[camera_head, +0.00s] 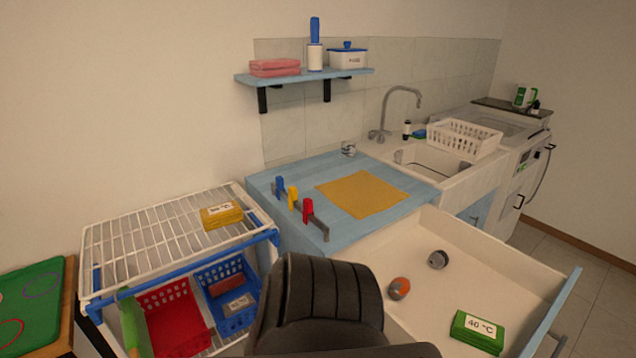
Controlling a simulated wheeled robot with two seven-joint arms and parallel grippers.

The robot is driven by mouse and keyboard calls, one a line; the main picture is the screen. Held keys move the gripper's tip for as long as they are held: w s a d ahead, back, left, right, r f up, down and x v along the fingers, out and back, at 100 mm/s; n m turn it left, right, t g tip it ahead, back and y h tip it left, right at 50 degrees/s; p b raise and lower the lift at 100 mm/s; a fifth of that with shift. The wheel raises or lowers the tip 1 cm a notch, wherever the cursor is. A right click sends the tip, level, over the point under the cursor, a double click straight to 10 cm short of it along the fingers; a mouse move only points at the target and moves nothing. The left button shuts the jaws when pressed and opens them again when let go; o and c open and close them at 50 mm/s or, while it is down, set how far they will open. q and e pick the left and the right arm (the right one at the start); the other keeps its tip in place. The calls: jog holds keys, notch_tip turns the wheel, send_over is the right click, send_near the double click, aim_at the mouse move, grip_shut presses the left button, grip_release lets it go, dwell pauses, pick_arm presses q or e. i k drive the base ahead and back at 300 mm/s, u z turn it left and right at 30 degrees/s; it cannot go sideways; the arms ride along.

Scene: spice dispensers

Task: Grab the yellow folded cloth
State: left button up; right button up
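Another yellow cloth (360,194) lies spread flat on the light blue counter, to the right of the rack. No fingers of my left or right gripper show in the head view. A dark ribbed shape at the bottom centre hides part of the counter front and the drawer; I cannot tell what it is.
Below the rack are a red basket (172,318) and a blue basket (228,291). Coloured clips (292,197) stand on the counter. An open drawer (470,262) holds a green labelled pack (477,331) and two small round items. A shelf (305,76) hangs above the counter.

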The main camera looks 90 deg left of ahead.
aim_at(213, 217)
jog(key=z, duration=0.05)
jog(key=k, duration=1.8)
jog(key=u, duration=1.7)
